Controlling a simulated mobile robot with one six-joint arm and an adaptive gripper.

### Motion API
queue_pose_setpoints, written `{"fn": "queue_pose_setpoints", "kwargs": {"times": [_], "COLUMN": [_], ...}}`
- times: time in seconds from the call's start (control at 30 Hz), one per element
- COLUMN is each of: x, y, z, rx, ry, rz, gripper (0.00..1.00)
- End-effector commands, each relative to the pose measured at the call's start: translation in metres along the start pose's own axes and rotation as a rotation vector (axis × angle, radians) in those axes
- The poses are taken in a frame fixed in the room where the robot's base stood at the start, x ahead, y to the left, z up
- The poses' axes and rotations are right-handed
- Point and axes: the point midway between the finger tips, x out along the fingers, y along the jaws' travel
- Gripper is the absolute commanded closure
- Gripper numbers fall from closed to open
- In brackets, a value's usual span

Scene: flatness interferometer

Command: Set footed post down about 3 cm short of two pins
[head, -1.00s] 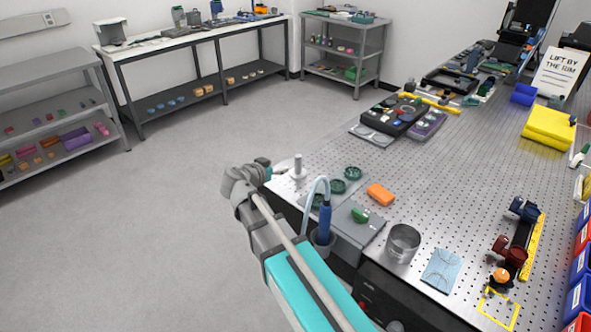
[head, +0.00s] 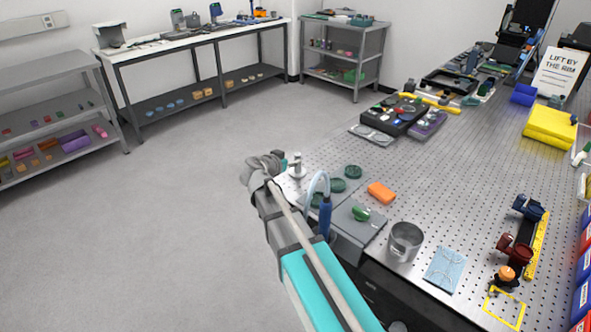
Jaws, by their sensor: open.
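A pale footed post (head: 297,166) stands upright near the far left corner of the perforated table (head: 330,150), its round foot on the surface. My gripper (head: 281,166) is at that corner, just left of the post and close to it. It is small and seen partly from behind; its jaws are open, and nothing shows held in it. I cannot tell whether a finger touches the post. I cannot make out the two pins in this view.
A blue-handled tool with a pale hose (head: 325,215), an orange block (head: 381,193), a metal cup (head: 405,242) and a blue patterned sheet (head: 445,269) are nearer. Bare table lies beyond the dishes.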

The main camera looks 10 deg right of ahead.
Motion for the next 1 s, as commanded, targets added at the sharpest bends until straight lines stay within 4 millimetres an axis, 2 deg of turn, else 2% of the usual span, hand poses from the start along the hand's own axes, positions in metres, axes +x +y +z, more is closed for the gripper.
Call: {"fn": "queue_pose_setpoints", "kwargs": {"times": [0.27, 0.7, 1.0], "x": [0.005, 0.049, 0.051], "y": [0.0, 0.001, 0.001], "z": [0.001, 0.001, 0.0], "rx": [0.0, 0.0, -0.001], "ry": [0.0, 0.0, 0.0], "rz": [0.001, 0.0, -0.002], "gripper": [0.25, 0.25, 0.25]}}
